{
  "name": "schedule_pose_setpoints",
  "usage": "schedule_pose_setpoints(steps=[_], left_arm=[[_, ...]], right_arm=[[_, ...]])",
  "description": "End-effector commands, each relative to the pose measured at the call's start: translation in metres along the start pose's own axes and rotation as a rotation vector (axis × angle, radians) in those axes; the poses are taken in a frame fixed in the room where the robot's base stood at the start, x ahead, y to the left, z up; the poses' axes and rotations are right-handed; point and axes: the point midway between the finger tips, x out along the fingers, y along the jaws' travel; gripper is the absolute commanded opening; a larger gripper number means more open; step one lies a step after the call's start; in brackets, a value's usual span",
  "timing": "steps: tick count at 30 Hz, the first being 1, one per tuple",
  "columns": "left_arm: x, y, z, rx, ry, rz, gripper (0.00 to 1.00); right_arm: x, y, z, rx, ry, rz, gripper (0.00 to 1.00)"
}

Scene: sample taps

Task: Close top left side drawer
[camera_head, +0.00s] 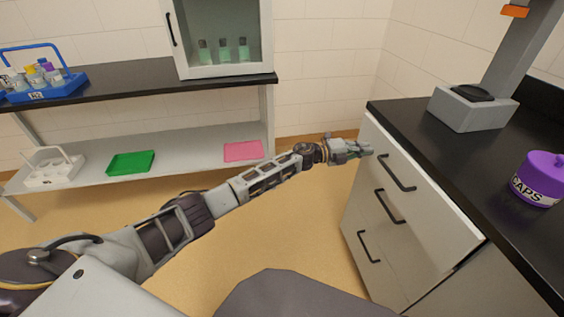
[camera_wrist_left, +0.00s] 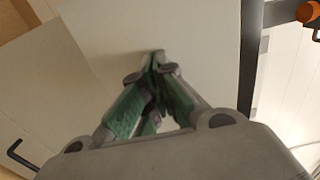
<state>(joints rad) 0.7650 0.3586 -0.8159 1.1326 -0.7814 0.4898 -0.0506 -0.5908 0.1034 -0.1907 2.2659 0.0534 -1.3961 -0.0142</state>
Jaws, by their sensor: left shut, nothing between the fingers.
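A white drawer cabinet under a black counter stands at the right in the head view, with several dark bar handles. The top drawer (camera_head: 428,208) has its handle (camera_head: 397,173) near the upper left of the front. Whether the top drawer stands slightly out is hard to tell. My left gripper (camera_head: 366,150) is shut and empty, its fingertips at the upper left part of the top drawer front, left of the handle. In the left wrist view, the green-padded fingers (camera_wrist_left: 155,58) meet close to or against a pale flat panel (camera_wrist_left: 200,40). My right gripper is not in view.
The black counter (camera_head: 455,165) carries a grey stand (camera_head: 468,110) and a purple CAPS jar (camera_head: 538,180). At the left, a shelf bench (camera_head: 195,160) holds a green tray (camera_head: 131,161), a pink tray (camera_head: 243,151) and a blue rack (camera_head: 45,90). The floor between is clear.

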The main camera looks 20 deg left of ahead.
Motion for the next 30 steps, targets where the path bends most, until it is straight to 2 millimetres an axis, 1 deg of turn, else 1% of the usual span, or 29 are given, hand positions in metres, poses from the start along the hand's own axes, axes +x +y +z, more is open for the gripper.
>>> schedule_pose_setpoints(steps=[1, 6, 12, 21, 30], left_arm=[[0.008, 0.001, 0.0, 0.0, 0.001, -0.001, 0.0], [0.029, 0.001, -0.001, 0.0, 0.001, -0.001, 0.0], [0.041, 0.001, 0.0, 0.0, 0.0, 0.0, 0.0], [0.045, -0.002, 0.001, 0.001, -0.002, -0.002, 0.0], [0.046, -0.004, 0.001, 0.001, -0.003, -0.005, 0.0]], right_arm=[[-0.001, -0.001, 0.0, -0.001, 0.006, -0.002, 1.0], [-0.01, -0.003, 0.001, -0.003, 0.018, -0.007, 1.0], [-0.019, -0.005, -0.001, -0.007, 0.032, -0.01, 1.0], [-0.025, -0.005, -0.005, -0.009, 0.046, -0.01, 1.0], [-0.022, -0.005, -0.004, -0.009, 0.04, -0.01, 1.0]])
